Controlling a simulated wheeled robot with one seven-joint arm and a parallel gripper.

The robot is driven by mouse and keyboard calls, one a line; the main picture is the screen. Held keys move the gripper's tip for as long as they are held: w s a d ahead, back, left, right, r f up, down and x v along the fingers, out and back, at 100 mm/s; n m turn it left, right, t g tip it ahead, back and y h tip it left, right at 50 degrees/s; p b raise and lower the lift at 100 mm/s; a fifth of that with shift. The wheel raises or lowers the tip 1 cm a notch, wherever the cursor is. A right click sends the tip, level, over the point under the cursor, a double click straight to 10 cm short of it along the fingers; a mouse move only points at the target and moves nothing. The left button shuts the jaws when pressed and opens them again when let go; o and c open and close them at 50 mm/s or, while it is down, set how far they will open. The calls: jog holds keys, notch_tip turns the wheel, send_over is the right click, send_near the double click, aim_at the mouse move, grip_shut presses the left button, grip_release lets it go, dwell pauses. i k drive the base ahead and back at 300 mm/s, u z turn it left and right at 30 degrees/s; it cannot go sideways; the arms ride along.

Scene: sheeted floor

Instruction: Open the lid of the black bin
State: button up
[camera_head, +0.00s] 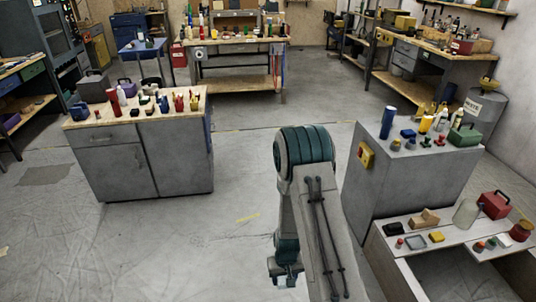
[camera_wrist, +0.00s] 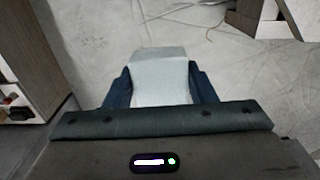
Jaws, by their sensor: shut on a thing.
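My gripper (camera_wrist: 160,85) points down at the floor, its dark blue fingers shut on a pale grey-white block-like thing (camera_wrist: 160,75). What the thing is I cannot tell. In the head view my gripper (camera_head: 287,272) hangs low over the open floor, left of my arm and partly hidden by it. I do not make out a clearly black bin. A grey cylindrical bin (camera_head: 484,115) with a white WASTE label stands at the far right by the wall, far from my gripper. A yellow thing sits on its top.
A grey cabinet (camera_head: 140,165) with tools on top stands left. A grey cabinet (camera_head: 400,190) with bottles on top stands right, beside a low bench (camera_head: 450,240) with small items. A workbench (camera_head: 240,65) stands at the back. The middle floor (camera_head: 235,225) is clear.

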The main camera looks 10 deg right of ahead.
aim_at(96, 78)
jog(key=i, duration=2.95)
jog(key=z, duration=1.8)
